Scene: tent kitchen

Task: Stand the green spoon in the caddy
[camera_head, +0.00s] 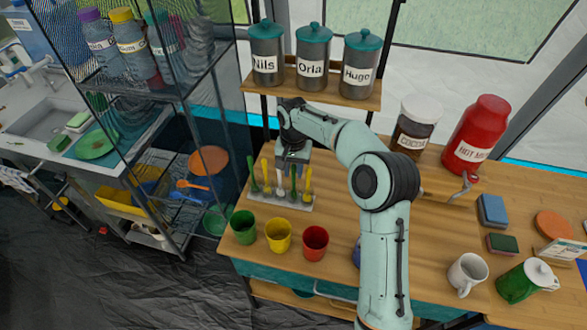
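A pale grey caddy (275,202) stands near the left end of the wooden counter. Several spoons stand upright in or just behind it. A green spoon (254,183) is at its left end, and another green spoon (294,184) is right of its middle. Yellow spoons (307,185) and a pale one (280,182) stand among them. My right gripper (292,163) points down right above the caddy, close to the middle spoons. Its fingertips are small and partly hidden, so I cannot tell whether it holds a spoon. My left gripper is not in view.
Green (243,226), yellow (278,236) and red (315,242) cups stand in front of the caddy. Labelled canisters (313,70) stand on a raised shelf behind it.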

